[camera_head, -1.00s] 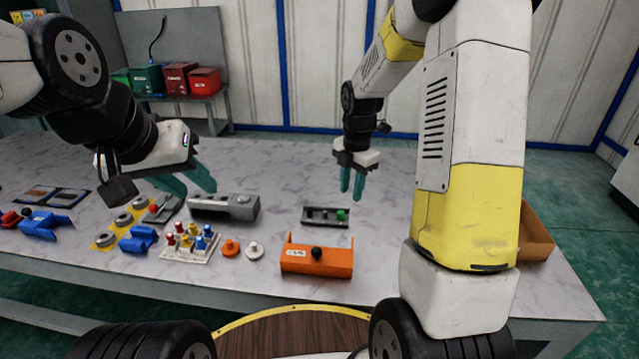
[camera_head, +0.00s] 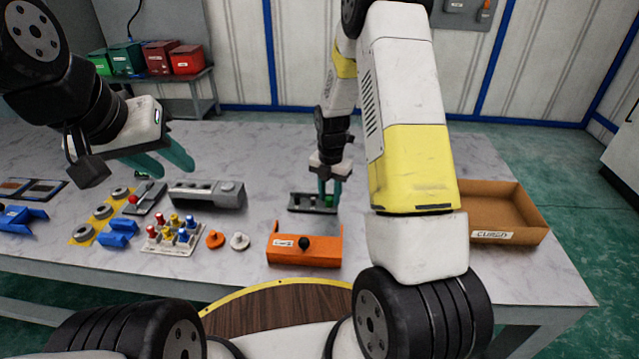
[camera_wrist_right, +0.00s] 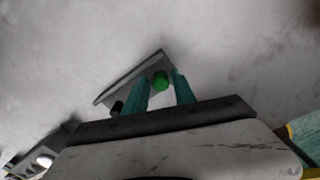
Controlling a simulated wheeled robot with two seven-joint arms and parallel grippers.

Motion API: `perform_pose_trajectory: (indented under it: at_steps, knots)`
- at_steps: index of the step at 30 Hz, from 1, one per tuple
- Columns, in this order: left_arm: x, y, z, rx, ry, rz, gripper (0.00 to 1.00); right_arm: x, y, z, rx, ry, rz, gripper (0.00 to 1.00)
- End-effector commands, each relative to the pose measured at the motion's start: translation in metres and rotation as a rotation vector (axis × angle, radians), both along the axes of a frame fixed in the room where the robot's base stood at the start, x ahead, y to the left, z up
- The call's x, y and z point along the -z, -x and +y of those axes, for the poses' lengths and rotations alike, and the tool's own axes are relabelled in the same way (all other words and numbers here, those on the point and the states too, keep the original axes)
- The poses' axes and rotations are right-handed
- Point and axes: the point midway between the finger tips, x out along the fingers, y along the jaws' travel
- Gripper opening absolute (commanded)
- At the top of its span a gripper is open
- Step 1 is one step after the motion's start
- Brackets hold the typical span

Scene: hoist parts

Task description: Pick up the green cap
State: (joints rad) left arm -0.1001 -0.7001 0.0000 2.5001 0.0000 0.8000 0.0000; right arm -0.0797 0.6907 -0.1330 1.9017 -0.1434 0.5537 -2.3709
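The green cap (camera_head: 328,201) sits at the right end of a small dark grey plate (camera_head: 297,205) on the table. My right gripper (camera_head: 329,191) is low over that end of the plate. In the right wrist view the green cap (camera_wrist_right: 160,81) shows between the two teal fingers of my right gripper (camera_wrist_right: 160,85), with a gap visible beside it, so the fingers are open around or just above it. My left gripper (camera_head: 178,160) is open and empty above the back left of the table.
A grey block (camera_head: 207,194), an orange bracket (camera_head: 302,249), round orange and white caps, and a white tray (camera_head: 160,246) with several coloured pegs lie left and in front. An open cardboard box (camera_head: 505,205) stands at the right. The table's back middle is clear.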

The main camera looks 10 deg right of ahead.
Motion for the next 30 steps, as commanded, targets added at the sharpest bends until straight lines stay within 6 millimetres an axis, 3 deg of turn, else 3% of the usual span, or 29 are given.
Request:
perform_pose_trajectory:
  at_steps: [6, 11, 23, 30]
  knots:
    - [0.000, 0.000, 0.000, 0.000, 0.000, 0.000, 0.36, 0.000, 0.000, 0.000, 0.001, 0.000, 0.000, 0.30]
    - [0.000, 0.000, 0.000, 0.000, 0.000, 0.000, 0.36, 0.000, 0.000, 0.000, 0.001, 0.000, 0.000, 0.00]
    - [0.000, 0.000, 0.000, 0.000, 0.000, 0.000, 0.36, -0.003, 0.000, 0.000, 0.001, 0.000, -0.001, 0.00]
    - [0.000, 0.000, 0.000, 0.000, 0.000, 0.000, 0.36, -0.029, -0.001, -0.001, 0.002, -0.001, -0.003, 0.00]
